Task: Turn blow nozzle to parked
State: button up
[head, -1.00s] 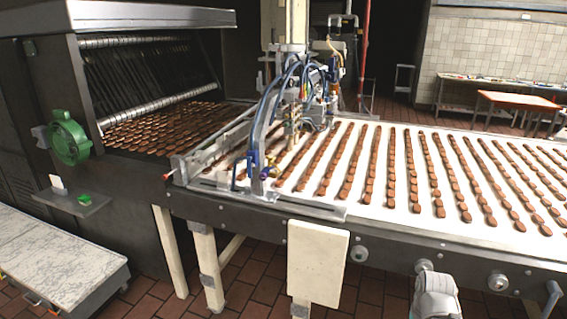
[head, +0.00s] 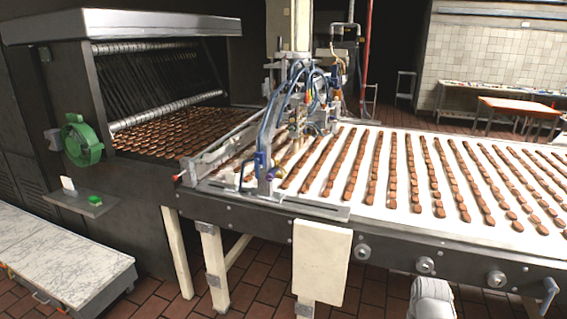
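I cannot tell for sure which part is the blow nozzle. A depositing machine (head: 297,112) with blue hoses and small metal fittings straddles the left end of the conveyor. Its small parts, including a blue fitting (head: 261,162) at its near side, are too small to tell whether any is turned to a parked position. A rounded light-grey piece of my arm shows at the bottom edge, right of centre. My gripper's fingers are not in view.
Rows of brown biscuits lie on the white conveyor belt (head: 355,205). A pale panel (head: 321,262) hangs below the conveyor's front rail. A marble-topped bench (head: 62,250) stands lower left. Tiled floor shows underneath.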

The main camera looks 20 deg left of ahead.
aim_at(275, 165)
jog(key=u, duration=0.1)
jog(key=i, duration=0.95)
jog(key=z, duration=0.05)
